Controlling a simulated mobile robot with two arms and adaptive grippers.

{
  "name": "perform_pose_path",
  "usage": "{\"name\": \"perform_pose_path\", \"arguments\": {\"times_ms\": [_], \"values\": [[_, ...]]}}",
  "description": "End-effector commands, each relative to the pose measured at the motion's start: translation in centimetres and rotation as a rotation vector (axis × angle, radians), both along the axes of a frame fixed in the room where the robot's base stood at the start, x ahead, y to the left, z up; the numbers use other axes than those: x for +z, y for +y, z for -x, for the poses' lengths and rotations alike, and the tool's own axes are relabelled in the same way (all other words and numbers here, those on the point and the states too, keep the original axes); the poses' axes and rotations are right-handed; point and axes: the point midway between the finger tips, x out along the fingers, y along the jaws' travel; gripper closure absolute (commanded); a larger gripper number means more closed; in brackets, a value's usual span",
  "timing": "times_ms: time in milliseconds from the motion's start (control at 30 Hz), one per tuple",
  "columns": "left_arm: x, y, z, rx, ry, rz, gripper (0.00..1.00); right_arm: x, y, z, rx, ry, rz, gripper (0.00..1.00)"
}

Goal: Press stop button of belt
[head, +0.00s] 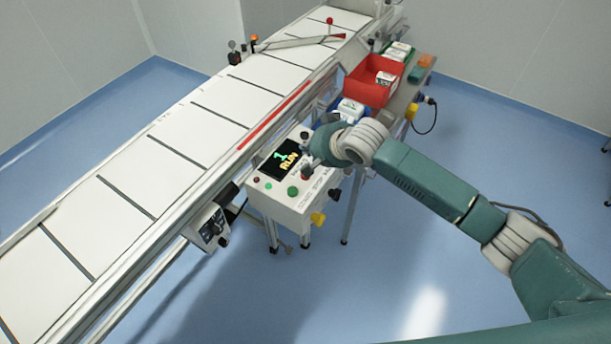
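The belt (175,147) is a long white conveyor with dark cross slats, running from lower left to the top. Its white control box (305,203) stands at its near side. The box has a display (281,158) reading "1 RUN", a green button (293,191) and a reddish button (307,171) right of the display. My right gripper (311,160) is over the box's right part, close to the reddish button and partly hiding that area. I cannot tell whether it touches the button, or whether its fingers are open. My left gripper is out of view.
A red bin (373,84) with white packs sits on a side table right of the belt. A smaller white control unit (208,228) hangs below the belt. The blue floor (400,270) in front is clear.

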Motion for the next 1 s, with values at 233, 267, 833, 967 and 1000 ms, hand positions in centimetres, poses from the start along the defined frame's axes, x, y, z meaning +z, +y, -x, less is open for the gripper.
{"name": "perform_pose_path", "arguments": {"times_ms": [233, 267, 833, 967, 1000], "values": [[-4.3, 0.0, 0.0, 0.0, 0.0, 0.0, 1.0, -3.7, 0.0, 0.0, 0.001, -0.002, 0.001, 1.0], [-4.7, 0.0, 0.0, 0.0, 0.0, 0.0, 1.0, -4.1, 0.0, 0.0, 0.001, -0.002, 0.001, 1.0], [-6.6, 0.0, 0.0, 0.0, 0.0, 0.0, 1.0, -7.4, 0.0, 0.0, 0.0, -0.001, 0.001, 1.0], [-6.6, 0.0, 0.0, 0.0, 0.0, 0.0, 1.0, -7.4, 0.0, 0.0, 0.0, -0.001, 0.001, 1.0], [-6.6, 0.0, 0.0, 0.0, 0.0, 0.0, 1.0, -7.4, 0.0, 0.0, 0.0, -0.001, 0.001, 1.0]]}}
